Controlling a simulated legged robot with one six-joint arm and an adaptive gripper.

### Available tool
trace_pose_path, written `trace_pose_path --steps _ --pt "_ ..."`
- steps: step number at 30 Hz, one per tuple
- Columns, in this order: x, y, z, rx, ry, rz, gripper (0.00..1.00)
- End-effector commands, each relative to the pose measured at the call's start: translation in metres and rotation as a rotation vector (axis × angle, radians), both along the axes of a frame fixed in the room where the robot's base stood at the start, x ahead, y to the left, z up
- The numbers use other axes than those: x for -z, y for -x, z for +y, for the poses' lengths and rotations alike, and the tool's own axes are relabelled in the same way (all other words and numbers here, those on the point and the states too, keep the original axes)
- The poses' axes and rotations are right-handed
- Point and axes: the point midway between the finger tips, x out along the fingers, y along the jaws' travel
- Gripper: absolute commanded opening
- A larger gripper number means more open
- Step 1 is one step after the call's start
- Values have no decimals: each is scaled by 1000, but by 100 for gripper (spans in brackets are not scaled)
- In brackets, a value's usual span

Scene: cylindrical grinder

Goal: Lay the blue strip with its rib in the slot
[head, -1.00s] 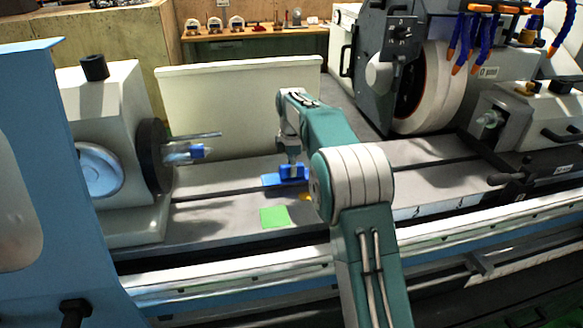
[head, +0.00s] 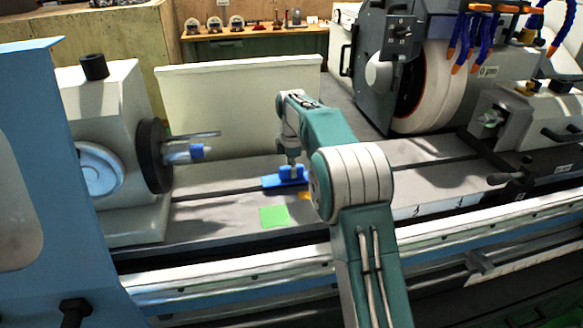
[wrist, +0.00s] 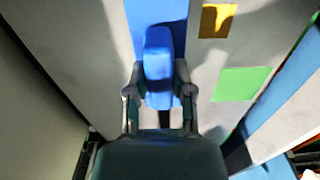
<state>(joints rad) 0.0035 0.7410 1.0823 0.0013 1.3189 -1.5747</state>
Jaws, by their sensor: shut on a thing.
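The blue strip (head: 271,184) is over the slot (head: 215,193), a dark groove running along the grey machine table. The strip lies along the slot's line in the head view. My gripper (head: 291,168) is shut on the strip's raised blue grip block. In the wrist view, the fingers (wrist: 160,88) press the block (wrist: 158,60) from both sides, and the flat strip (wrist: 141,14) shows beyond it. A short dark piece of slot (wrist: 164,119) shows just below the block. The rib is underneath and hidden, so I cannot tell whether it is in the slot.
A green square (head: 274,217) and a yellow-orange patch (head: 305,196) lie on the table in front of the strip. The chuck (head: 154,155) stands left and the grinding wheel (head: 425,88) behind right. A pale panel (head: 240,105) stands behind. The table left of the strip is clear.

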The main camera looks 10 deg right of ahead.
Motion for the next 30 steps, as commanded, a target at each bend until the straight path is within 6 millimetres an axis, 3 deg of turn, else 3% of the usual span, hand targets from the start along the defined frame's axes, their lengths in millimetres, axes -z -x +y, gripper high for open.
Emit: trace_pose_path --steps 22,23,25,26,30 --pt "16 0 0 0 0 0 0" --pt "16 0 0 0 0 0 35" --pt "16 0 0 0 0 0 66" --pt "16 0 0 0 0 0 70" --pt "16 0 0 0 0 0 70"
